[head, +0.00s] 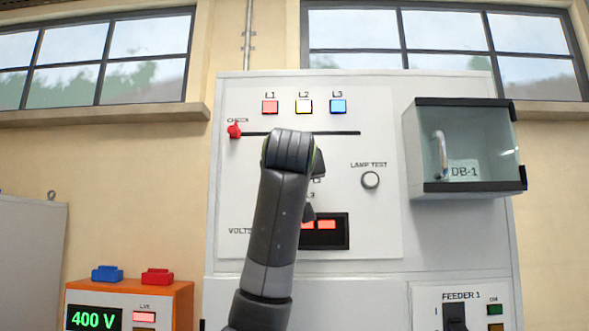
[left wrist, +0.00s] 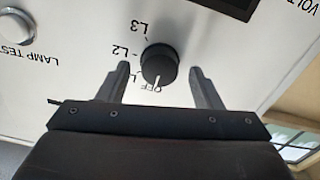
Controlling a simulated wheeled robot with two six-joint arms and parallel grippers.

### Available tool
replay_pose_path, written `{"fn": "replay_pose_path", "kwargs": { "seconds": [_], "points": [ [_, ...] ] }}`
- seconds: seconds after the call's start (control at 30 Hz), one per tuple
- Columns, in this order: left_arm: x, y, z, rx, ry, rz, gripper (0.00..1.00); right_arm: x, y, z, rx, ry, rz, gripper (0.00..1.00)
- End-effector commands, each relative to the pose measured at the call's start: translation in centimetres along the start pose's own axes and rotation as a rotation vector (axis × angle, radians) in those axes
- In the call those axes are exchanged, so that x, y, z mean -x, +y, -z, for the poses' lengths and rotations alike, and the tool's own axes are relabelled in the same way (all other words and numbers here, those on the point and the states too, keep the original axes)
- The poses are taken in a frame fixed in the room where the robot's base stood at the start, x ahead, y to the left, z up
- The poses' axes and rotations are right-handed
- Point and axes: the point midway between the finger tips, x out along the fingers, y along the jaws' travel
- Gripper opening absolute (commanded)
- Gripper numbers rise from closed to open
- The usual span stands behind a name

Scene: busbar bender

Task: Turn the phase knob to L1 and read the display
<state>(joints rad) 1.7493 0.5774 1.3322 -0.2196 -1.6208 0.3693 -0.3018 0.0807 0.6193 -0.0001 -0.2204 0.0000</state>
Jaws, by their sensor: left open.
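The phase knob (left wrist: 159,64) is round and black with a white pointer line. It shows upside down in the left wrist view, with the pointer at OFF; L2 and L3 are readable, and L1 is partly hidden by a finger. In the head view my arm hides the knob. The volts display (head: 338,225) shows red-orange lit segments, partly covered by my arm, so I cannot read a value.
The lamp test button (head: 370,180) is right of my arm. A red check slider (head: 234,130) sits at the left end of a slot, below the red, yellow and blue lamps. A clear cover (head: 466,147) marked DB-1 juts out at right. An orange 400 V box (head: 180,306) stands at lower left.

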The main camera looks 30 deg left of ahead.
Motion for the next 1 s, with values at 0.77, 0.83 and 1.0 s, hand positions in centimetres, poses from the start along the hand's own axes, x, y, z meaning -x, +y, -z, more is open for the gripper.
{"fn": "replay_pose_path", "kwargs": {
  "seconds": [0.77, 0.83, 1.0],
  "points": [
    [-0.29, 0.0, -0.01, -0.002, 0.0, -0.001, 0.15, 0.1, -0.14, 0.24, 0.0, 0.004, 0.002, 0.36],
    [-0.28, 0.0, -0.02, -0.008, 0.0, -0.001, 0.15, 0.07, -0.15, 0.24, 0.0, 0.004, 0.002, 0.36],
    [-0.28, 0.01, -0.05, -0.057, 0.0, -0.001, 0.15, -0.1, -0.16, 0.23, 0.0, 0.004, 0.002, 0.36]
  ]
}}
